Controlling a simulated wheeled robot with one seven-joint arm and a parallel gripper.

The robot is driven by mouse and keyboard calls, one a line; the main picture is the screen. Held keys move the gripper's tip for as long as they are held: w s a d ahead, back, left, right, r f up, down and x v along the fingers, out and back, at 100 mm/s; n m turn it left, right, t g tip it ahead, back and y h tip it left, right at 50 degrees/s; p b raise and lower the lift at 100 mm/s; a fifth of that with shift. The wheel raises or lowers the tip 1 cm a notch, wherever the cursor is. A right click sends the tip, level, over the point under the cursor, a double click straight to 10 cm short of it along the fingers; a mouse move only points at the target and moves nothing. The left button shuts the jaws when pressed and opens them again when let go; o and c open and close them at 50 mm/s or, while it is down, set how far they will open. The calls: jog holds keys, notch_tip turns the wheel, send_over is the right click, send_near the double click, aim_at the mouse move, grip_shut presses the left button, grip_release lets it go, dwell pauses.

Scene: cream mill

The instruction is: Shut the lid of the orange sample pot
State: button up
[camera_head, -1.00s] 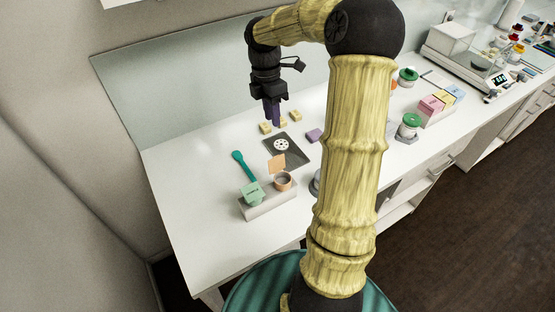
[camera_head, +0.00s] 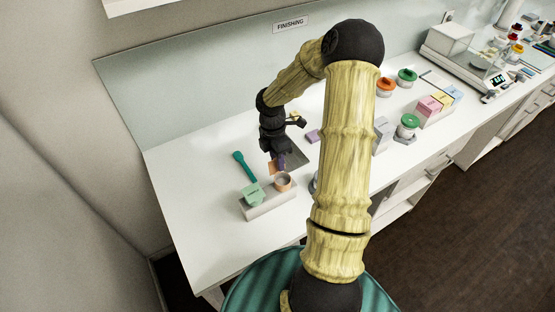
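The orange sample pot (camera_head: 283,185) sits in the right side of a pale holder (camera_head: 270,206) near the front left of the bench. Its top is open, and its orange lid (camera_head: 271,168) stands up at the back, partly hidden by my gripper.
A green pot (camera_head: 252,192) stands in the same holder, left of the orange one. A teal spoon-like tool (camera_head: 244,165) lies behind it. The bench at left is clear.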

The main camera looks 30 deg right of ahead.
jog(key=shift+s+f, duration=0.1)
jog(key=shift+f, duration=0.3)
grip_shut()
